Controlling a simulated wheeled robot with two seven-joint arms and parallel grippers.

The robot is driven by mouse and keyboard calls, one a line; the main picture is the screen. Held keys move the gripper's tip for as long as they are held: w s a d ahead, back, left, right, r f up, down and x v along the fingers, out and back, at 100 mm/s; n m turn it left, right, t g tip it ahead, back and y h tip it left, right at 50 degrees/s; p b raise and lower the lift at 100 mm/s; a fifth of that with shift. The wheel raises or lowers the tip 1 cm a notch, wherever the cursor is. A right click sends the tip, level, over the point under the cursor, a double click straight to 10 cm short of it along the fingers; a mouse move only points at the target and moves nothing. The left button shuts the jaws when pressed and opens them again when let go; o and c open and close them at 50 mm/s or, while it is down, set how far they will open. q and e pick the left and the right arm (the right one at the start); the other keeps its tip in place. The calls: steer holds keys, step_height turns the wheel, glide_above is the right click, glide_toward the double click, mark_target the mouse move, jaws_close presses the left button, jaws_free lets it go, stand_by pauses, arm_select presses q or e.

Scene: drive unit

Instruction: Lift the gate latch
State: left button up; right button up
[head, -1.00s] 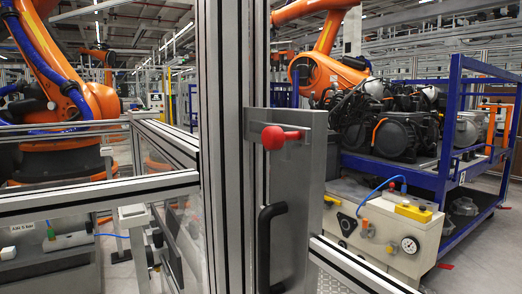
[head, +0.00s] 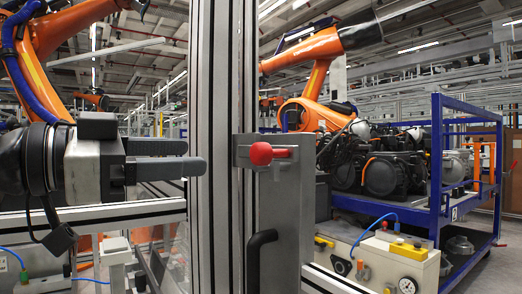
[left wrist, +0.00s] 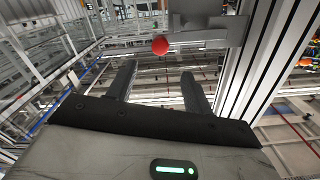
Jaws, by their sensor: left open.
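The gate latch has a red knob (head: 262,153) on a short red bar, in front of a grey metal plate (head: 243,146) by the gate's edge. In the left wrist view the red knob (left wrist: 160,46) shows just beyond and between the fingertips. My left gripper (head: 196,157) points right from the left side in the head view, at about the knob's height. It is open and empty; both dark fingers (left wrist: 159,70) stand apart, and neither is seen touching the knob. My right gripper is in neither view.
A tall aluminium post (head: 215,230) stands between my left gripper and the latch in the picture. A black gate handle (head: 255,262) is below the knob. A blue cart (head: 437,180) with drive units and an orange robot arm stand behind the fence.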

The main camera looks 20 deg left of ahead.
mark_target(253, 153)
arm_select(q)
steer(key=p+x, duration=0.1)
steer(key=x, duration=1.1)
steer(key=shift+w+d+p, duration=0.25)
steer(key=shift+d+p, duration=0.05)
steer(key=shift+p, duration=0.05)
jaws_close()
steer(key=shift+r, duration=0.1)
